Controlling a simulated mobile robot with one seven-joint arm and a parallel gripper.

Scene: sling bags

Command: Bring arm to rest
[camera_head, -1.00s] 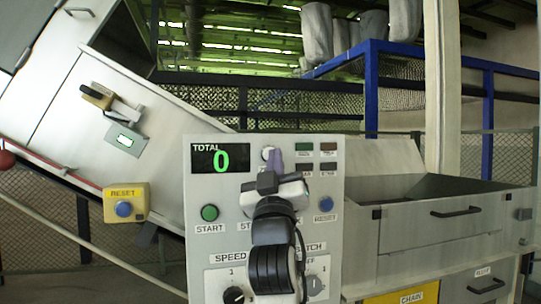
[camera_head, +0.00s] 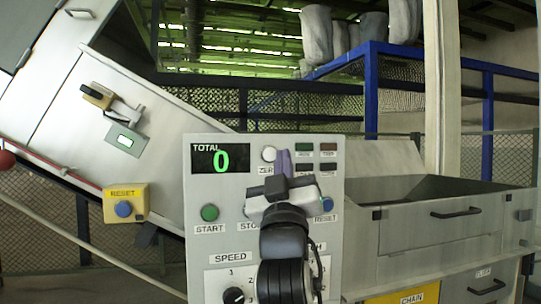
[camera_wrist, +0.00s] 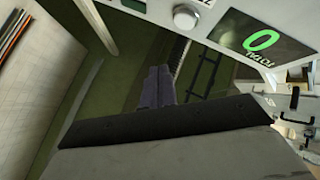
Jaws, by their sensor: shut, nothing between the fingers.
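My gripper (camera_head: 283,162) is in front of the grey control panel (camera_head: 197,257) in the head view, its purple-grey fingers pointing up. The fingers are shut with nothing between them. In the wrist view the closed fingers (camera_wrist: 157,88) show at the middle, past the dark edge of the gripper body. My arm rises from the bottom of the head view and covers part of the panel's lower right. The panel's display (camera_head: 220,159) reads TOTAL 0, and it also shows in the wrist view (camera_wrist: 262,40).
A green START button (camera_head: 209,213), a white ZERO button (camera_head: 269,154) and a blue RESET button (camera_head: 328,204) are on the panel near my arm. A yellow reset box (camera_head: 125,204) is at left. A metal bin (camera_head: 450,215) stands at right. Blue railing (camera_head: 371,90) is behind.

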